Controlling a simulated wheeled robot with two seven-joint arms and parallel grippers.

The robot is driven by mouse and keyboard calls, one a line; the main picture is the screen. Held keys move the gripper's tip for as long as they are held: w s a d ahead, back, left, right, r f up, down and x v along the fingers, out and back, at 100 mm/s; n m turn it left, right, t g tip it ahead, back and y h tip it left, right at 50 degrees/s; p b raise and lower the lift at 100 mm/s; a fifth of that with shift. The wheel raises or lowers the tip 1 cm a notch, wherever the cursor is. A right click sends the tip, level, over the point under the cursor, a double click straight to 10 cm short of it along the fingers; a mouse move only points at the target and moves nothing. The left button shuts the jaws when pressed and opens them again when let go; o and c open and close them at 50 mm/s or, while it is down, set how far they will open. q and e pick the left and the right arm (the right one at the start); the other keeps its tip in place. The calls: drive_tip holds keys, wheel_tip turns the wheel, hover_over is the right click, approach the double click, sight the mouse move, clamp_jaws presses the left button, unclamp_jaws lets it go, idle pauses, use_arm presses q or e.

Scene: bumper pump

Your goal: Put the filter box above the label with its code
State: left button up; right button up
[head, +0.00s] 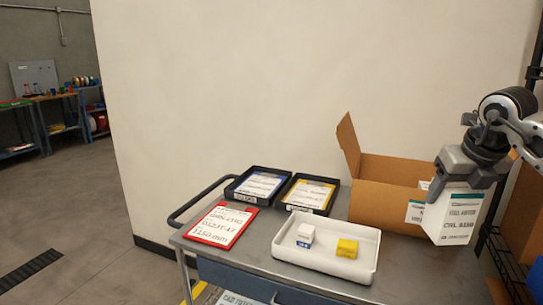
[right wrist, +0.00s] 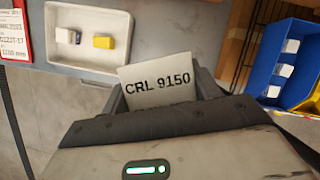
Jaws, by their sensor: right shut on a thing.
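The filter box (head: 458,217) is white with a green stripe and printed text. In the right wrist view its face (right wrist: 158,86) reads CRL 9150. My right gripper (head: 468,170) is shut on its upper end and holds it up, slightly tilted, at the right side of the cart, in front of the open cardboard box. The jaws also show in the right wrist view (right wrist: 162,95), one on each side of the filter box. I cannot make out a shelf label with this code in either view. My left gripper is not in view.
The cart (head: 262,238) carries the cardboard box (head: 378,205), a white tray (head: 335,263) with a white-blue and a yellow block, two black trays and a red clipboard (head: 222,226). A blue bin (right wrist: 268,64) with several white pieces is at the right in the wrist view.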

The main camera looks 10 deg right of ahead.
drive_tip(key=s+a+f+m+g, duration=0.6)
drive_tip(key=a+m, duration=0.5)
drive_tip(key=m, duration=0.6)
drive_tip(key=s+a+f+m+g, duration=0.3)
drive_tip(key=s+a+f+m, duration=0.55)
drive_tip(key=m, duration=0.95)
use_arm(q)
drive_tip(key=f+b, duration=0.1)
drive_tip(key=b, duration=0.1)
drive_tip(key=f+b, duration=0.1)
drive_tip(key=b, duration=0.2)
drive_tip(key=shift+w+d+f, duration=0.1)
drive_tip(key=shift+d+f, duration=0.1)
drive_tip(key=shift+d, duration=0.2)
use_arm(e)
drive_tip(key=shift+n+y, duration=0.3)
drive_tip(key=f, duration=0.1)
drive_tip(key=w+a+f, duration=0.1)
drive_tip(key=f, duration=0.1)
drive_tip(key=a+f, duration=0.1)
drive_tip(key=f, duration=0.1)
drive_tip(key=shift+w+f, duration=0.2)
drive_tip(key=shift+s+f, duration=0.1)
